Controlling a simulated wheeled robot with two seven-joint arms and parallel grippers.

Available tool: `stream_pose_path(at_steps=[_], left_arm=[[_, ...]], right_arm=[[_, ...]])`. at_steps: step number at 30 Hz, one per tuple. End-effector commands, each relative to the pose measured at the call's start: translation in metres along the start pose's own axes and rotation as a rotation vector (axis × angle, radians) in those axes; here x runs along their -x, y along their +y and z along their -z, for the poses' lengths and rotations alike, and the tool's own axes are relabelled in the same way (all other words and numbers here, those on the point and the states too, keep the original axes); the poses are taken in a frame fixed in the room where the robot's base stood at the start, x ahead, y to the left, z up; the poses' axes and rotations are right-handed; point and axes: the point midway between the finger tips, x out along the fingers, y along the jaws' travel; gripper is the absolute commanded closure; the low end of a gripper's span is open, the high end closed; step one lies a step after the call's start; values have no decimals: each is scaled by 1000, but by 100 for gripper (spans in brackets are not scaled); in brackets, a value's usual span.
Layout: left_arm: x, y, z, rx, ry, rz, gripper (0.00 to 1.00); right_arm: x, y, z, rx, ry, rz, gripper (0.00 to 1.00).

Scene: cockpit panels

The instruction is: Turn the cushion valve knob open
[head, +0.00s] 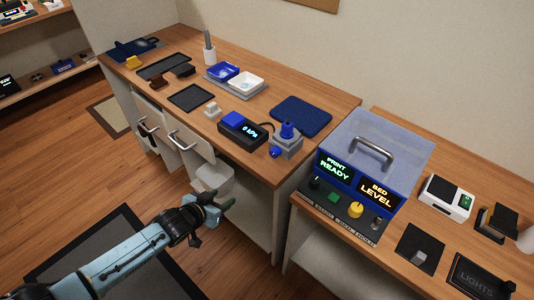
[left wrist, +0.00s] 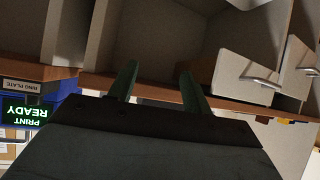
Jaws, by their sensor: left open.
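A grey valve block (head: 288,147) stands near the front right corner of the left table. It carries a blue upright part (head: 287,131) on top and a round blue knob (head: 275,152) low on its front left. I cannot tell for certain which one is the cushion valve knob. A black box with a display reading 0 kPa (head: 243,133) stands to its left. My left gripper (head: 222,203) is below and left of the block, in front of the cabinet, apart from everything. The left wrist view shows its two green fingers (left wrist: 157,88) spread and empty.
A dark blue cushion (head: 301,115) lies behind the valve block. The blue printer box (head: 360,170) stands to the right, past a gap between tables. Open drawers (head: 188,142) jut from the cabinet. A white bin (head: 212,178) sits near my left gripper.

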Motion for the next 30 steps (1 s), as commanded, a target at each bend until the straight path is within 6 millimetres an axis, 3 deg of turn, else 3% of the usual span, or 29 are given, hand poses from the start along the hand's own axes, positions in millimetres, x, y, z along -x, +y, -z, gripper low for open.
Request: stream_pose_path(at_steps=[1, 3, 7, 11, 14, 30], left_arm=[[7, 10, 40, -18, 55, -45, 51], [16, 25, 77, -23, 106, -100, 51], [30, 45, 112, -26, 154, -168, 51], [32, 54, 124, -24, 169, -194, 51], [22, 56, 126, -23, 171, -197, 51], [-71, 75, 142, -26, 171, -194, 51]], right_arm=[[4, 0, 0, 0, 0, -1, 50], [6, 1, 1, 0, 0, -1, 50], [8, 2, 1, 1, 1, -3, 50], [7, 4, 2, 2, 2, -5, 50], [4, 4, 3, 2, 3, -5, 50], [-19, 5, 2, 1, 5, -6, 50]])
